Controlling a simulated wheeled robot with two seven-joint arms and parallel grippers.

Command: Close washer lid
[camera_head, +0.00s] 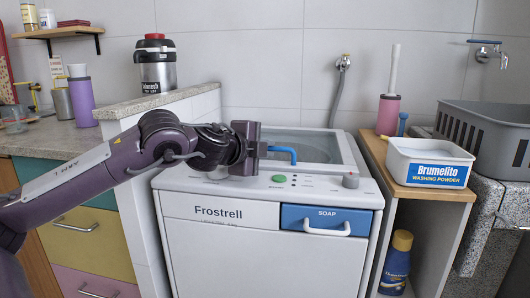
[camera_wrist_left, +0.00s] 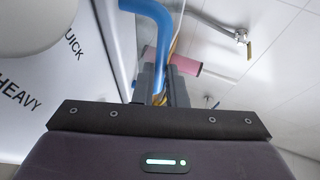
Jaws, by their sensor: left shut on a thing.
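The white washer (camera_head: 255,255), marked Frostrell, stands in the middle of the head view. Its lid (camera_head: 318,150) has a greyish window in a pale frame and lies low over the top; I cannot tell if it is fully flush. A blue handle (camera_head: 284,150) sits at the lid's front left. My left gripper (camera_head: 262,149) reaches over the control panel from the left and is shut on this handle. In the left wrist view the blue handle (camera_wrist_left: 153,18) runs down between the two dark fingers (camera_wrist_left: 160,85). My arm hides part of the washer top. My right gripper is not in view.
A tiled ledge (camera_head: 165,97) with a dark flask (camera_head: 157,65) borders the washer's left. A wooden shelf unit (camera_head: 433,190) with a washing powder box (camera_head: 430,162) and a pink-based brush holder (camera_head: 388,115) stands to the right. A grey basket (camera_head: 490,140) is farther right.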

